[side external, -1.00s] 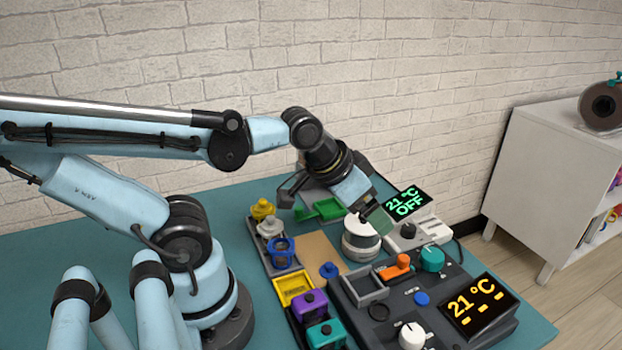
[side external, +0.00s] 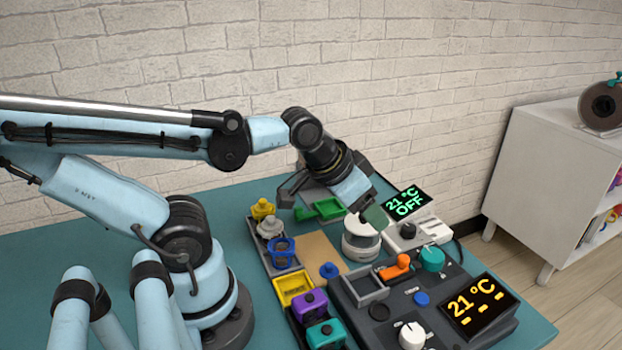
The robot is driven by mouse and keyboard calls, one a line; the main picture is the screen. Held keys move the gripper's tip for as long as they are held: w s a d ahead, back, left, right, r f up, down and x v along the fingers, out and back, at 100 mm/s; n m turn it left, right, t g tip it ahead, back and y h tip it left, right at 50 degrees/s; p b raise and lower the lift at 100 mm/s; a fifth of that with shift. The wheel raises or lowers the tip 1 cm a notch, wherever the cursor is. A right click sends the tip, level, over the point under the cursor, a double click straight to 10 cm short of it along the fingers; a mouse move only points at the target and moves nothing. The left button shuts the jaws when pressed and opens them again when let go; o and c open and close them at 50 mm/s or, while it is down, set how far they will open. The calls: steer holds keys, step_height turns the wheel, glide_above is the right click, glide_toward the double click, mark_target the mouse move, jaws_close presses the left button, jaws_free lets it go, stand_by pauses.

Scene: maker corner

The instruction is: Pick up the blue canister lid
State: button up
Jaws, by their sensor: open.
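The blue canister lid (side external: 329,270), a small disc with a knob, lies on the tan board (side external: 312,247) in the middle of the table. A blue canister (side external: 281,250) without a lid stands in the grey rack to its left. The yellow canister (side external: 262,209) and the white canister (side external: 270,228) in that rack have knobbed tops on. My gripper (side external: 331,208) is open, its fingers spread wide. It is above and behind the lid, apart from it, over the area of the green tray and the white round device. I see nothing between its fingers.
A white round device (side external: 361,240) stands right of the board. A dark control panel (side external: 380,312) with knobs and an orange lever (side external: 396,267) is in front right. A green tray (side external: 325,209) lies behind.

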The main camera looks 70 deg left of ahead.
steer(key=c, duration=0.5)
steer(key=m+g, duration=0.3)
steer(key=g, duration=0.3)
glide_above(329, 264)
steer(key=f, duration=0.1)
steer(key=shift+g, duration=0.6)
steer(key=shift+s+d+f, duration=0.1)
steer(key=shift+s+f, duration=0.1)
steer(key=shift+f, duration=1.6)
steer(key=shift+s+f, duration=0.2)
steer(key=shift+f, duration=1.55)
steer(key=shift+w+f, duration=0.25)
steer(key=shift+f, duration=0.55)
steer(key=shift+w+f, duration=0.2)
steer(key=shift+f, duration=1.6)
